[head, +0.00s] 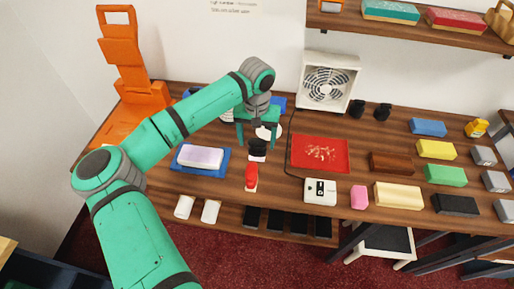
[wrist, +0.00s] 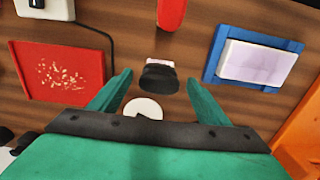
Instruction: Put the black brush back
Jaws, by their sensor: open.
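The black brush (head: 258,147), a short black piece with a pale pinkish-white end, is on the wooden counter just behind a red piece (head: 252,176). In the wrist view the black brush (wrist: 159,78) shows ahead of my palm, between the lines of my two fingers. My gripper (head: 257,138) is open and points down at the brush from above; it also shows in the wrist view (wrist: 160,84) with a gap on both sides of the brush. I cannot tell its height above the counter. A white disc (wrist: 143,107) lies beside the brush, partly hidden by my palm.
A red tray (head: 335,166) with pale flecks lies to the right, and a blue tray with a pale block (head: 200,157) to the left. A white fan (head: 327,82) stands behind. Several coloured blocks fill the right side. Two white cylinders (head: 211,211) are at the front left.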

